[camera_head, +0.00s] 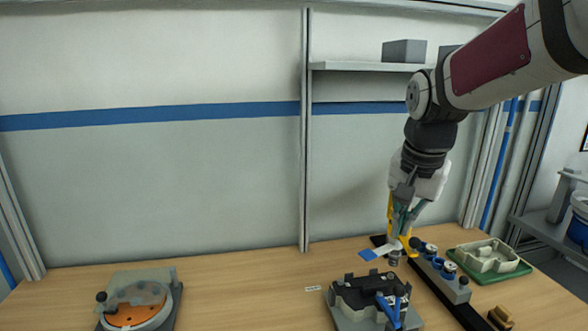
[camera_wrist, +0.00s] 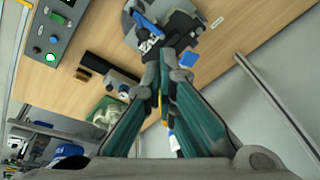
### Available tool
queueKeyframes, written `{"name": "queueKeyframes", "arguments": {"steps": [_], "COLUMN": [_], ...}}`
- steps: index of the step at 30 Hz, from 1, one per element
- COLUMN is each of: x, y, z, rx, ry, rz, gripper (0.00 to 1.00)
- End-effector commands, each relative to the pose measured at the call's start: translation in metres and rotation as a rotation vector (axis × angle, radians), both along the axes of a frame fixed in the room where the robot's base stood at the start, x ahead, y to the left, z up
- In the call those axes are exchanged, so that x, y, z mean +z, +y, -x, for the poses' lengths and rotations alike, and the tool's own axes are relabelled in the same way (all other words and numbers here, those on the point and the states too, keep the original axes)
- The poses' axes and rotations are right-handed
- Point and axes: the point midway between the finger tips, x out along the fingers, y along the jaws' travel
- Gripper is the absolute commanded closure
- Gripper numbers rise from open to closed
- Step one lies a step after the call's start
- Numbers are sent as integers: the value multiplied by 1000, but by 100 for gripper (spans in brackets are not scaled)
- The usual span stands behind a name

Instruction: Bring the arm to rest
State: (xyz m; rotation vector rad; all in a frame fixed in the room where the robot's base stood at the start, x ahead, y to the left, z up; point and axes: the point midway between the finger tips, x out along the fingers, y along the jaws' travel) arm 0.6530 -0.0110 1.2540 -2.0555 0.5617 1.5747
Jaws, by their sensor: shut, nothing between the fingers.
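My gripper (camera_head: 403,232) hangs from my arm at the right of the head view, pointing down above the table (camera_head: 240,280). It is shut and empty. In the wrist view its two green fingers (camera_wrist: 167,68) meet at the tips. Below and in front of it in the head view is a black and grey fixture (camera_head: 345,312) with a blue clamp (camera_head: 390,308). A yellow part (camera_head: 412,243) shows behind the fingers, partly hidden by them.
A grey block with blue-topped knobs (camera_head: 458,290) and a green tray with a pale casting (camera_head: 500,260) stand at the right. A round orange fixture (camera_head: 138,308) is at the left. A shelf (camera_head: 365,66) juts from the wall beside my arm. The table's middle is clear.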

Motion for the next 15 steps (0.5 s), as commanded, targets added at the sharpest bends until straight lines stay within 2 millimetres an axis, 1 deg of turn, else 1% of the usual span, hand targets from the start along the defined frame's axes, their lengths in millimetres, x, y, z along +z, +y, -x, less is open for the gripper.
{"name": "queueKeyframes", "arguments": {"steps": [1,3,7,12,15], "x": [9,17,27,27,21], "y": [0,0,2,6,8], "z": [19,44,90,149,177], "rx": [43,112,241,403,486], "ry": [-20,-44,-90,-148,-176], "rz": [-2,2,27,85,128], "gripper": [100,100,100,100,100]}}
